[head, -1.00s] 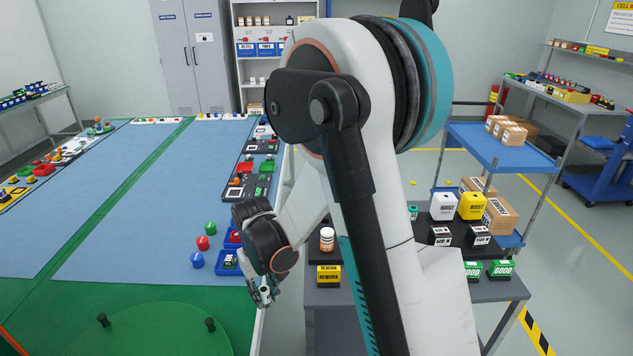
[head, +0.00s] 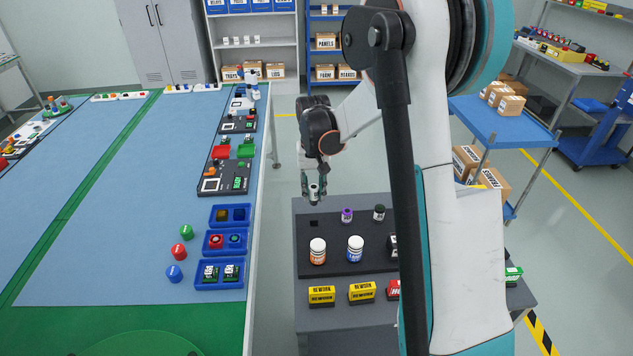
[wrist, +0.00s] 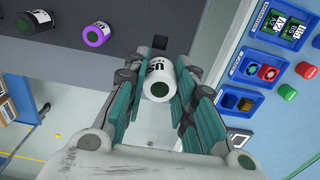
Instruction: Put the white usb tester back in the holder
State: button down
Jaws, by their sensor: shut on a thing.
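The white usb tester (wrist: 158,80) is a white cylinder with dark lettering and a dark green end. In the wrist view it sits between the two fingers of my gripper (wrist: 158,88), which is shut on it. In the head view my gripper (head: 314,190) holds the tester (head: 314,194) above the far left part of the black holder (head: 335,234). An empty square hole (wrist: 160,42) shows in the holder just beyond the tester in the wrist view. A purple tester (head: 347,215) and a black tester (head: 379,212) stand in the holder's back row.
An orange-labelled white bottle (head: 317,251) and a blue-labelled one (head: 355,249) stand in the holder's front row. Yellow rework blocks (head: 321,296) lie in front. Blue trays (head: 219,284) line the left table's edge, with a floor gap between. My arm hides the holder's right side.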

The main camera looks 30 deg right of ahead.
jog(key=shift+f+b, duration=2.4)
jog(key=shift+f, duration=1.45)
jog(key=shift+f+b, duration=1)
jog(key=shift+f, duration=0.25)
jog(key=c, duration=1.3)
grip_release()
jog(key=shift+o, duration=0.3)
